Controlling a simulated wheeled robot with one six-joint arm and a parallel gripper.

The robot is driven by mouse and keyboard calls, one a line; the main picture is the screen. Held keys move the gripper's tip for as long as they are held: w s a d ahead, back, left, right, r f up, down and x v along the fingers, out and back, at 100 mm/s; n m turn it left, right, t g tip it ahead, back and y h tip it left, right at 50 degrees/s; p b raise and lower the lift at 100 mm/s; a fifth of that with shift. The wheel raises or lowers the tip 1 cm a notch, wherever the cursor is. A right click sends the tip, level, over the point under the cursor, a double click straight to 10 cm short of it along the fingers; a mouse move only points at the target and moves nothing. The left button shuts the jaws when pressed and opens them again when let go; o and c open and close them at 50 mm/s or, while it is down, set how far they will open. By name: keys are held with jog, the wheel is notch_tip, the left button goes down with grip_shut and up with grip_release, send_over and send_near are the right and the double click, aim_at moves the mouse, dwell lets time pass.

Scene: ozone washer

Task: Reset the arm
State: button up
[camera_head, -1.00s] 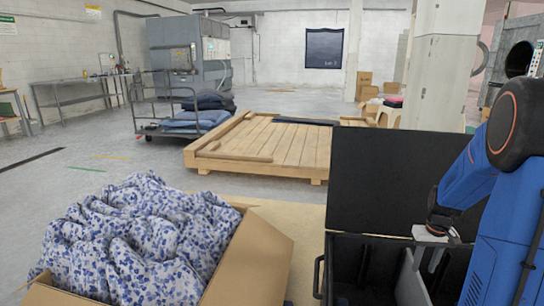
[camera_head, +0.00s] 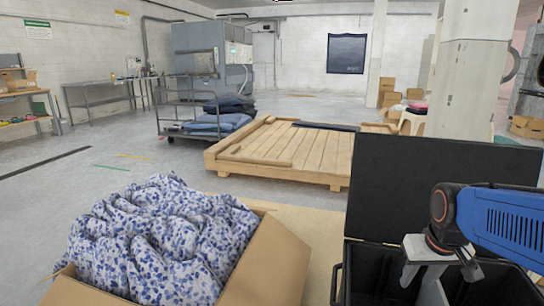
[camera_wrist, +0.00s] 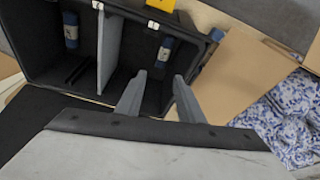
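My gripper (camera_head: 421,276) hangs from the blue arm at the right of the head view, over the open black case (camera_head: 338,285). In the wrist view its two grey fingers (camera_wrist: 159,78) stand apart with nothing held between them. They point toward the inside of the case (camera_wrist: 40,65). Inside the case, a blue cylinder (camera_wrist: 70,32) stands in the left compartment. Another blue cylinder (camera_wrist: 165,50) lies beyond the fingertips, apart from them as far as I can tell. The black lid (camera_head: 420,190) stands up behind the case.
A cardboard box (camera_head: 275,265) of blue-and-white patterned cloth (camera_head: 160,235) sits left of the case. Behind are a low wooden platform (camera_head: 300,150), a cart (camera_head: 165,130) with folded dark cloth, and a white pillar (camera_head: 470,75). Open grey floor lies at left.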

jog(key=s+a, duration=0.3)
jog(key=s, duration=0.2)
jog(key=s+a+r+n+t, duration=0.1)
jog(key=s+a, duration=0.2)
jog(key=s, duration=0.2)
jog(key=shift+s+r+t+y, duration=0.15)
jog(key=shift+s+t+y, duration=0.15)
jog(key=shift+s, duration=0.05)
